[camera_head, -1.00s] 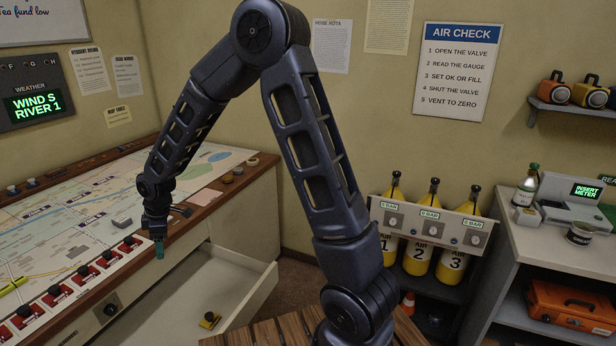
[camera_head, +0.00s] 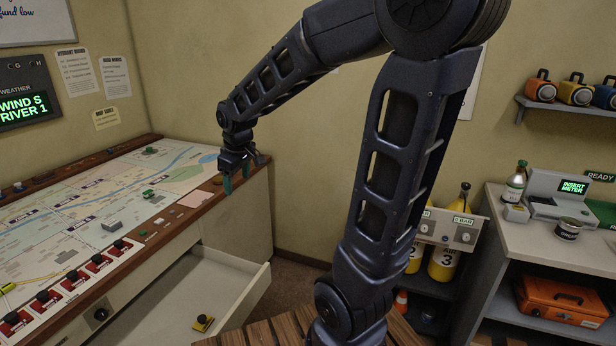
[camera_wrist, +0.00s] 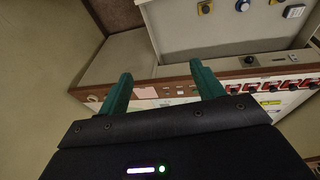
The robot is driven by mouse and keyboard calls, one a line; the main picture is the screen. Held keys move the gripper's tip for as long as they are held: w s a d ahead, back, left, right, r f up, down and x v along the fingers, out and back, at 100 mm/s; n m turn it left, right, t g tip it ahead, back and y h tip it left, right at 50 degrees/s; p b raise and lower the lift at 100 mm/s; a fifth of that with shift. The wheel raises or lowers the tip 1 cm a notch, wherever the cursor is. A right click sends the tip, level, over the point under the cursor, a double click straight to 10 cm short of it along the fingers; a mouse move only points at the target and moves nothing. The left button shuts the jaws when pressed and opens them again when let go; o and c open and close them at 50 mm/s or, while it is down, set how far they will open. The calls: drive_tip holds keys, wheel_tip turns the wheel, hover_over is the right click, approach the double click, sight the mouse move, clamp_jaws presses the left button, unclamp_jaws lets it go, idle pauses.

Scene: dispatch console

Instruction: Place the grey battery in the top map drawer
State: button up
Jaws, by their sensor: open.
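A small grey block (camera_head: 112,226) lies on the map top of the console; it may be the grey battery, but its details are too small to tell. The open map drawer (camera_head: 262,282) sticks out from the console front, with a yellow-and-dark item (camera_head: 203,323) inside. In the wrist view the drawer (camera_wrist: 210,32) is at the top, holding a few small items, among them a grey keypad-like one (camera_wrist: 294,11). My gripper (camera_head: 237,178) is open and empty above the console's far right corner. Its teal fingers (camera_wrist: 162,85) are apart in the wrist view.
Red switches (camera_head: 75,282) line the console's front edge. A pink card (camera_head: 195,200) lies near the rim. Right of the drawer stand yellow air bottles (camera_head: 447,262) and a counter (camera_head: 500,208) with a meter. A slatted wooden surface (camera_head: 290,325) is in front.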

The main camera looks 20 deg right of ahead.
drive_tip(key=s+d+r+m, duration=0.2)
drive_tip(key=s+d+m, duration=0.2)
drive_tip(key=s+d, duration=0.3)
drive_tip(key=s+d+r+m+t, duration=0.1)
drive_tip(key=s+d+m, duration=0.3)
drive_tip(key=s+d, duration=0.4)
drive_tip(key=shift+s+d+r+m+h, duration=0.2)
drive_tip(key=shift+s+r+m+h, duration=0.1)
drive_tip(key=shift+r, duration=0.6)
